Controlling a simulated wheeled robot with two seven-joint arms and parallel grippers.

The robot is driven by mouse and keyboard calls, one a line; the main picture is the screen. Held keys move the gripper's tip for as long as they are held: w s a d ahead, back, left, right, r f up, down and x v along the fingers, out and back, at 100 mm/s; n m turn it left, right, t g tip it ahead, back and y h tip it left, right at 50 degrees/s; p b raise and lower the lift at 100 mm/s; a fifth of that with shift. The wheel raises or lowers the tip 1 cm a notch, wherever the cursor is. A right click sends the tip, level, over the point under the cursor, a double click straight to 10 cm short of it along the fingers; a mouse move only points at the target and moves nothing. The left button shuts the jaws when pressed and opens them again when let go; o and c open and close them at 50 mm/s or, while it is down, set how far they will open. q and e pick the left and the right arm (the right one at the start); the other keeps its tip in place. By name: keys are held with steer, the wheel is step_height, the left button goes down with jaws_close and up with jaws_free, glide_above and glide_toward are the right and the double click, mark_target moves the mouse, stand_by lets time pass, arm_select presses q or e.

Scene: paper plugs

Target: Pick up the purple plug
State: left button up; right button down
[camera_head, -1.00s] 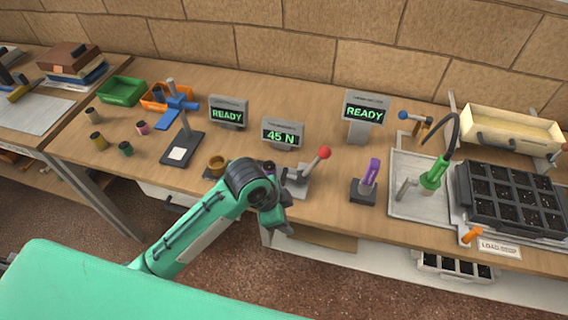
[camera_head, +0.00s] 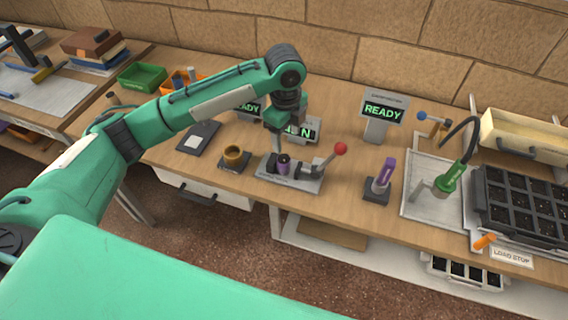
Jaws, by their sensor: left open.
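The purple plug (camera_head: 283,166), with a dark top, sits upright in the grey lever fixture (camera_head: 302,183) at the front of the bench. My left gripper (camera_head: 279,148) hangs just above and behind the plug, fingers pointing down, and holds nothing that I can see. From this angle I cannot tell whether a finger touches the plug. My right gripper is out of view.
The fixture's red-knobbed lever (camera_head: 340,149) rises to the right of the plug. A brown ring on a dark base (camera_head: 233,155) stands at left, a purple tool in a stand (camera_head: 385,172) at right. Display screens (camera_head: 383,112) stand behind; my arm partly hides two.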

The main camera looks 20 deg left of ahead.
mark_target(284, 158)
arm_select(q)
steer(key=f, duration=0.4)
steer(key=a+f, duration=0.1)
steer(key=f, duration=0.1)
steer(key=shift+w+f+p, duration=0.25)
steer(key=shift+w+p, duration=0.05)
steer(key=shift+p, duration=0.1)
step_height(284, 158, down, 6)
steer(key=shift+s+d+r+p, duration=0.15)
steer(key=shift+r+p, duration=0.1)
steer(key=shift+p, duration=0.4)
steer(key=shift+f, duration=0.4)
steer(key=c, duration=1.1)
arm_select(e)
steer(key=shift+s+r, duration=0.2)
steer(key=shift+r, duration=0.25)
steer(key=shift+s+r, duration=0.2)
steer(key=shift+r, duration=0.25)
arm_select(q)
steer(key=shift+r, duration=0.15)
